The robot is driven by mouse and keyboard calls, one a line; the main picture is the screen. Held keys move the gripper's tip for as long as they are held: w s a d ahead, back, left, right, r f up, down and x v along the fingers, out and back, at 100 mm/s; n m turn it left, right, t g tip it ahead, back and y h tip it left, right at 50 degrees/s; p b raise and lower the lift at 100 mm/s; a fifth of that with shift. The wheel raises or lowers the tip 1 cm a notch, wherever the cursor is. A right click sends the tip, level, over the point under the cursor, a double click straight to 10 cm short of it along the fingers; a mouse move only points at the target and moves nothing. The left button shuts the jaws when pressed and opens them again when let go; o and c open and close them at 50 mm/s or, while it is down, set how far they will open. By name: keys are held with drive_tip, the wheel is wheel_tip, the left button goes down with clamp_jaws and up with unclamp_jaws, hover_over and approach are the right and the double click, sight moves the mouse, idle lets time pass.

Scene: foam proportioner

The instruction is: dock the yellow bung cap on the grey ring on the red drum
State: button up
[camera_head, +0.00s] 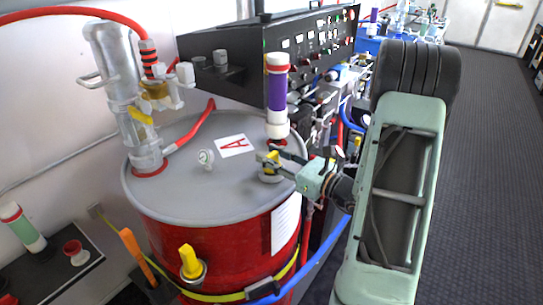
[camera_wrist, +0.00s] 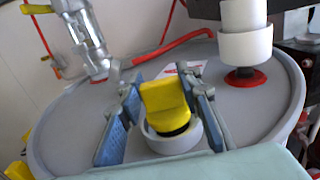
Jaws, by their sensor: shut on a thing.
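The yellow bung cap (camera_wrist: 165,98) stands between the fingers of my gripper (camera_wrist: 166,88) in the wrist view. In the head view, my gripper (camera_head: 272,164) is at the right part of the drum lid, with the yellow cap (camera_head: 268,157) at its tips. My gripper is shut on the cap. The grey ring (camera_wrist: 172,143) is directly below the cap. The cap's dark lower part shows inside or just over the ring's opening. The cap looks slightly tilted, and I cannot tell how deep it sits. The red drum (camera_head: 215,245) carries the grey lid (camera_head: 165,190).
A purple and white cylinder (camera_head: 277,92) stands on the lid just behind my gripper. A clear and metal pump (camera_head: 140,125) with a red hose stands at the lid's left. A yellow handle (camera_head: 190,262) is at the drum's front.

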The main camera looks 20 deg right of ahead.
drive_tip(key=shift+f+b, duration=0.45)
drive_tip(key=shift+f, duration=0.1)
drive_tip(key=o, duration=0.9)
drive_tip(key=shift+c, duration=0.2)
drive_tip(key=v, duration=1.1)
